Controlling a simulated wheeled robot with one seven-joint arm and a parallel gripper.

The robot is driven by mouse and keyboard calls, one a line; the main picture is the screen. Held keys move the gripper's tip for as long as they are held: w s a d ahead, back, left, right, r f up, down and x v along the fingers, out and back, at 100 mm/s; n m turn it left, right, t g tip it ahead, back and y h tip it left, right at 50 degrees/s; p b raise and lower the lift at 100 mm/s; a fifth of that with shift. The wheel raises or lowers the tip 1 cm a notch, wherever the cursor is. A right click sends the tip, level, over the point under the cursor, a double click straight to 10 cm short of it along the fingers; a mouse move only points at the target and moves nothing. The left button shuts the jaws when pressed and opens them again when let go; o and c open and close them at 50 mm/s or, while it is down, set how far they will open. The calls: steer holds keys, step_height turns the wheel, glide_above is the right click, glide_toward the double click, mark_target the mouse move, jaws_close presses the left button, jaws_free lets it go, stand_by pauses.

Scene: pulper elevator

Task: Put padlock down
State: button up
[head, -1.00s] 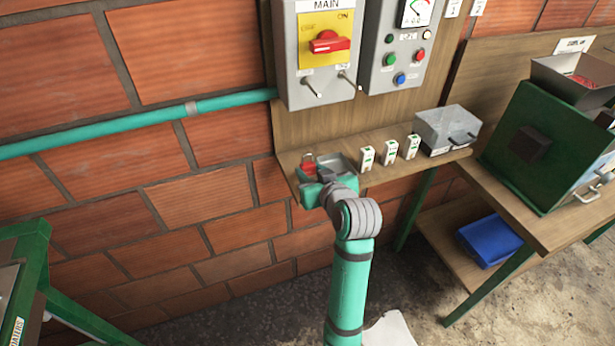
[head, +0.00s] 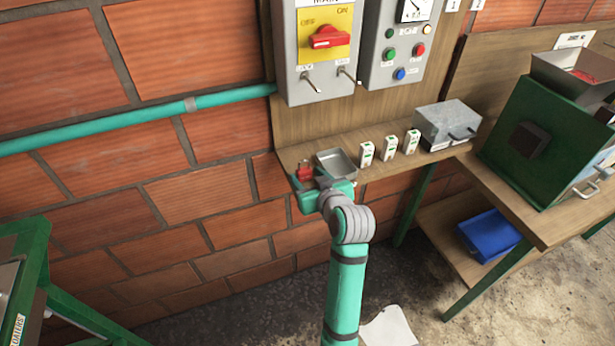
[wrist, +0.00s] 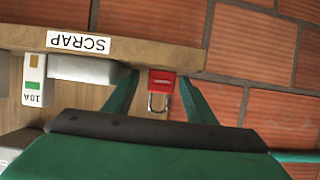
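The red padlock (head: 305,173) is at the left end of the wooden wall shelf (head: 372,172), seemingly resting on it. In the wrist view the padlock (wrist: 161,82) shows its red body, with its metal shackle towards my gripper. My gripper (wrist: 160,77) is open, with one green finger on each side of the padlock and a visible gap on both sides. In the head view my gripper (head: 311,187) is at the shelf's front left edge, its fingers mostly hidden by my wrist.
A grey metal tray (head: 336,164) sits just right of the padlock. Several white breakers (head: 389,146) and a grey metal box (head: 447,124) stand further right. The main switch box (head: 320,60) hangs above. A SCRAP label (wrist: 78,43) shows in the wrist view.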

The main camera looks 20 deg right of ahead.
steer(key=shift+d+r, duration=0.1)
steer(key=shift+r, duration=0.1)
steer(key=v, duration=1.1)
steer(key=s+a+f+m+h, duration=0.1)
steer(key=s+a+f+m, duration=0.1)
steer(key=s+a+f, duration=0.6)
steer(key=s+a+f+m+h, duration=0.15)
steer(key=s+a+f, duration=0.3)
steer(key=f, duration=0.65)
steer(key=s+a+n+t+y, duration=0.1)
steer(key=s+a, duration=0.3)
steer(key=s, duration=0.7)
steer(key=s+a+r+n+t+y, duration=0.1)
steer(key=s+a, duration=0.3)
steer(key=s, duration=0.6)
steer(key=shift+s+a+n, duration=0.2)
steer(key=shift+s+n, duration=0.2)
steer(key=shift+n, duration=0.15)
steer(key=shift+w+r, duration=0.1)
